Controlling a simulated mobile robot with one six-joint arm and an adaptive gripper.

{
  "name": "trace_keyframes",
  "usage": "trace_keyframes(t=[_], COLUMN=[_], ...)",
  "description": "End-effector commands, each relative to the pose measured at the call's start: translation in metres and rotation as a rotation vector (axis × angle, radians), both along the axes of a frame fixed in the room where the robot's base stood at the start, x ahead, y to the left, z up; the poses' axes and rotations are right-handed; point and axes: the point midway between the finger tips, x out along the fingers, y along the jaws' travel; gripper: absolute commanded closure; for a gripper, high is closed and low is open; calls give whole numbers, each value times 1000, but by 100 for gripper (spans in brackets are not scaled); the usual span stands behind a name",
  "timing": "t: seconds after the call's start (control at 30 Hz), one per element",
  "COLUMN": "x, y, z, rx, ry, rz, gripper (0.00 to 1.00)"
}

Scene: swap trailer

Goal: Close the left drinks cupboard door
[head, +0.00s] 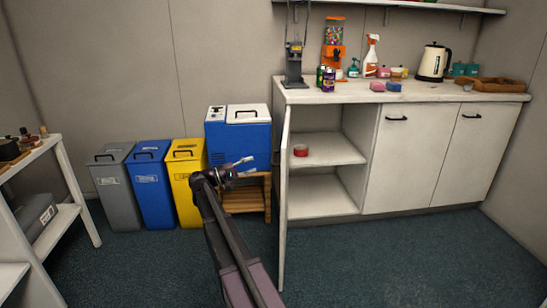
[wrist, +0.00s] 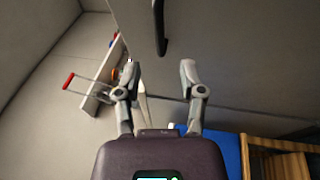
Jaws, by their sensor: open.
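The left drinks cupboard door (head: 284,215) stands wide open in the head view, swung out toward me and seen nearly edge-on. Its grey-white outer face (wrist: 235,60) fills much of the upper right of the wrist view, with a dark bar handle (wrist: 159,25) at the top. The open cupboard (head: 325,190) shows two shelf levels. My gripper (head: 247,166) is open and empty, left of the door on its outer side. In the wrist view my gripper (wrist: 158,76) has its fingers spread below the handle. Contact with the door cannot be told.
A red roll (head: 300,150) lies on the inner shelf. A blue cooler (head: 237,138) on a wooden stand (head: 247,200) is behind my gripper. Grey, blue and yellow bins (head: 185,180) stand left. Floor (head: 400,260) to the right is clear.

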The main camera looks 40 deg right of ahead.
Motion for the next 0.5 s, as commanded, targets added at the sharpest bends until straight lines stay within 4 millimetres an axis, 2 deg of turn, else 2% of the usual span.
trace_keyframes(t=[0.3,0.5], x=[-18,-26], y=[-46,-68], z=[10,14], rx=[0,0], ry=[0,0], rz=[-1,0], gripper=[48,48])
